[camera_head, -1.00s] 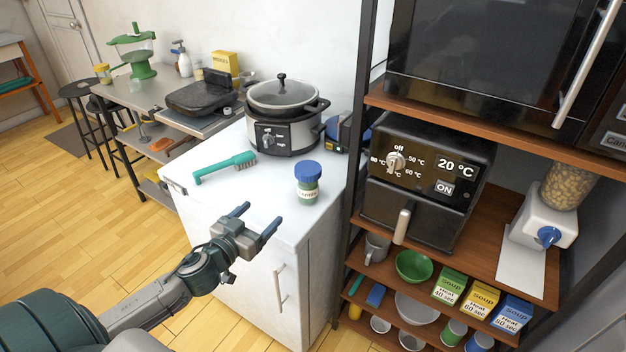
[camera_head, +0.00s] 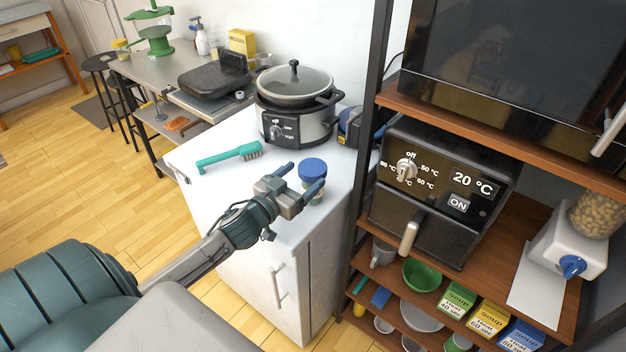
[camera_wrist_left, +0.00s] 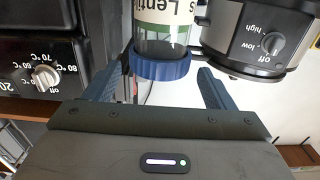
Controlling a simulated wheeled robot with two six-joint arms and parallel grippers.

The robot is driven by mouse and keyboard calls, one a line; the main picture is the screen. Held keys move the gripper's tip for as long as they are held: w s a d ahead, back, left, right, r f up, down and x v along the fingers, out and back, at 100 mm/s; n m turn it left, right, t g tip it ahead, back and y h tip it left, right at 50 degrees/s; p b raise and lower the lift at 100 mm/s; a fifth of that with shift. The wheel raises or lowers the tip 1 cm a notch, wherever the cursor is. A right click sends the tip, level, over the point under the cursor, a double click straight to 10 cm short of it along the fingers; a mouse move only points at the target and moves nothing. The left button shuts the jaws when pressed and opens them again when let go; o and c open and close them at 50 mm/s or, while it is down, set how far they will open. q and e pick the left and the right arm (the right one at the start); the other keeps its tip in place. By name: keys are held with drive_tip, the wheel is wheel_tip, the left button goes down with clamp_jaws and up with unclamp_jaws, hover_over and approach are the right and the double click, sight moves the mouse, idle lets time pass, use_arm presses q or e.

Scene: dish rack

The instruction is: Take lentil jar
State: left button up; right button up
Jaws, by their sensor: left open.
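The lentil jar (camera_head: 313,168) has a blue lid and stands upright on the white cabinet top near its right side. My left gripper (camera_head: 300,178) is open, with its two blue fingers at the jar and hiding part of its body. In the left wrist view, the jar (camera_wrist_left: 164,36) appears upside down with part of its "Lentils" label showing. Its blue lid is in the gap between the open fingers of my left gripper (camera_wrist_left: 158,88), and neither finger visibly grips it. My right gripper is not in view.
A slow cooker (camera_head: 296,105) stands behind the jar, and a teal brush (camera_head: 230,156) lies to the left on the white cabinet (camera_head: 215,185). A shelf with a black oven-like appliance (camera_head: 440,190) stands close on the right. The cabinet's front left top is clear.

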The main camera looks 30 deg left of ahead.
sight(320, 162)
use_arm(q)
drive_tip(key=shift+w, duration=0.4)
drive_tip(key=shift+w+d, duration=0.1)
drive_tip(key=shift+w, duration=0.25)
drive_tip(key=w, duration=0.4)
drive_tip(key=shift+w+d, duration=0.2)
drive_tip(key=shift+w, duration=0.25)
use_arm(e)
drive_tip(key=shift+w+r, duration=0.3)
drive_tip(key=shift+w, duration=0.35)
use_arm(q)
drive_tip(key=c, duration=1.4)
drive_tip(key=shift+c, duration=0.2)
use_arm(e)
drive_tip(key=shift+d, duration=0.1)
